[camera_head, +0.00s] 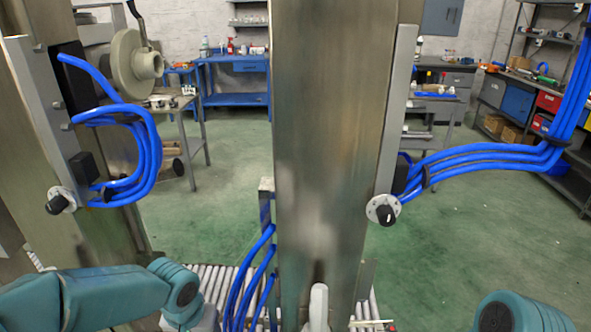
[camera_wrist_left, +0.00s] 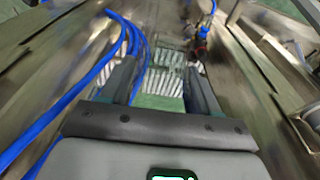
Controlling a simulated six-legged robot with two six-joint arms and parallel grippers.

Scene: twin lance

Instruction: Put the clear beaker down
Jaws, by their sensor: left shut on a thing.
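My left gripper (camera_wrist_left: 163,75) shows in the left wrist view, with its two dark fingers set apart around a see-through thing. I take this to be the clear beaker, but its outline is too faint and blurred to make out. In the head view my left arm comes in at the lower left, and its gripper is below the picture. I cannot make out the beaker in the head view. Of my right arm only a teal joint shows at the bottom right; its gripper is out of view.
A roller conveyor (camera_head: 215,285) runs low behind the large metal column (camera_head: 325,130), and also shows between my fingers (camera_wrist_left: 165,82). Blue hoses (camera_head: 490,158) hang on both sides. A blue workbench (camera_head: 235,80) and shelves (camera_head: 530,100) stand farther back. Green floor is open between.

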